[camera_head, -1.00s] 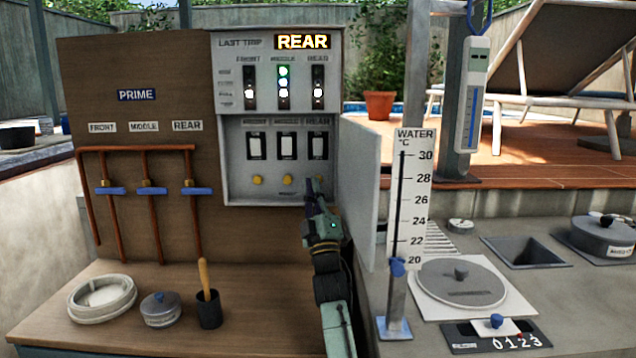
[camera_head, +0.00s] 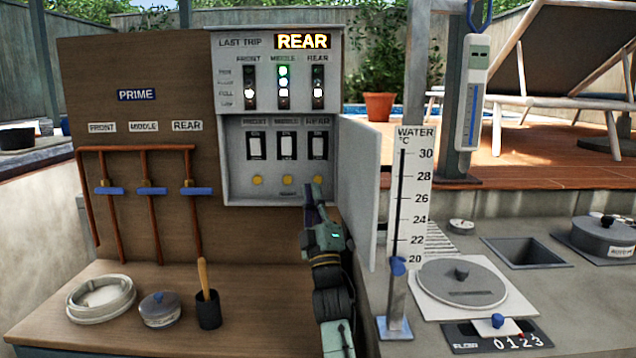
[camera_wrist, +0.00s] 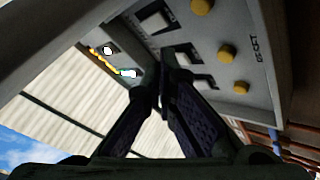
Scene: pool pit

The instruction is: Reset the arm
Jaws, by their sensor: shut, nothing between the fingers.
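The box shows a lit REAR sign (camera_head: 303,41) beside LAST TRIP, and lamp columns, with green lit under MIDDLE (camera_head: 283,71).
The box's open door (camera_head: 362,195) stands just right of my arm. The water gauge (camera_head: 410,190) stands beyond it. Pipes with blue valves (camera_head: 151,191) are on the left board.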

